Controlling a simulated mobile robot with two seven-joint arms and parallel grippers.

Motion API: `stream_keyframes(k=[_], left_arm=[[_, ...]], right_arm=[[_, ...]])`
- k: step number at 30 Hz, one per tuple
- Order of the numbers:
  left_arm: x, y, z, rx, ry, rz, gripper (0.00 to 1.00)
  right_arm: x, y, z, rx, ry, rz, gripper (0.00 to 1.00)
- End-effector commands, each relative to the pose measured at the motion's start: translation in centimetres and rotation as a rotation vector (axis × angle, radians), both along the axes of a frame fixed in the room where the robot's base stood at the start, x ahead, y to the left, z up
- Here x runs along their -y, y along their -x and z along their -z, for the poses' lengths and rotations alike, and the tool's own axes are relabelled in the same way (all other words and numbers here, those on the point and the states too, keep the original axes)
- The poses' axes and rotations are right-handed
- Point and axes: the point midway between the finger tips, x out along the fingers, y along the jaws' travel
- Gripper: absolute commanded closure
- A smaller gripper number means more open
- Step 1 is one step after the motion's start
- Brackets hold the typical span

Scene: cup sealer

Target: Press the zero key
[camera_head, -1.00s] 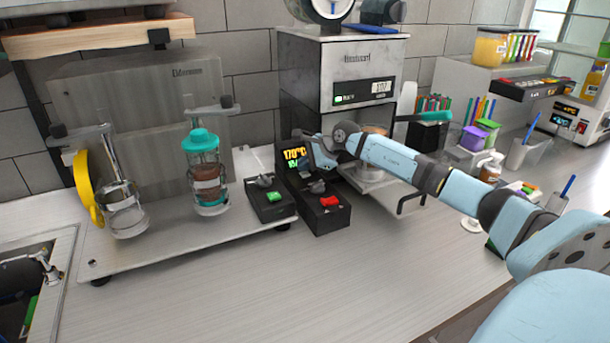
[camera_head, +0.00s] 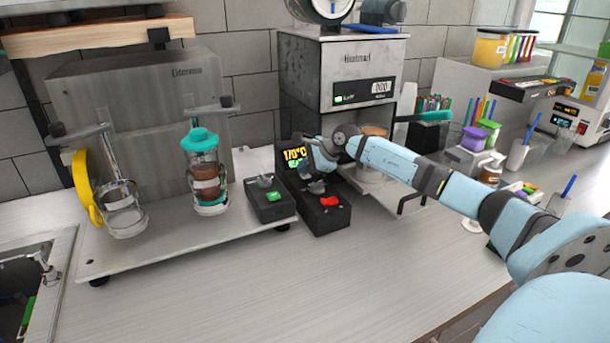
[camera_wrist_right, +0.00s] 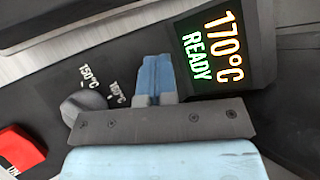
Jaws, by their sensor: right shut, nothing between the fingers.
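The upper silver machine (camera_head: 352,66) has a dark front panel with a lit readout (camera_head: 381,88) that seems to show 000. A small green key (camera_head: 344,98) sits at the left of that panel; its label is too small to read surely. My right gripper (camera_head: 320,158) is lower, at the black control box (camera_head: 325,215). Its blue fingers (camera_wrist_right: 153,80) are shut and empty in the wrist view, beside the display (camera_wrist_right: 213,50) reading 170°C READY. They are apart from the green key. My left gripper is not in view.
The control box has a red switch (camera_head: 329,201) and a grey knob (camera_wrist_right: 85,104) with temperature marks. A second black box (camera_head: 270,206) with a green button is to its left. Jars stand on the steel platform. The front counter (camera_head: 270,290) is clear.

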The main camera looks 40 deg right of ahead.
Motion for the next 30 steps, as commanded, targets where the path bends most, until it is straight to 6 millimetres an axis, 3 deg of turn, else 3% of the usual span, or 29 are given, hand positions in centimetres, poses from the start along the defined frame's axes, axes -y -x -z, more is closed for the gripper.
stream_keyframes(k=[30], left_arm=[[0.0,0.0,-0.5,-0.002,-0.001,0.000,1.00]], right_arm=[[0.0,0.0,-1.8,-0.001,0.000,-0.001,1.00]])
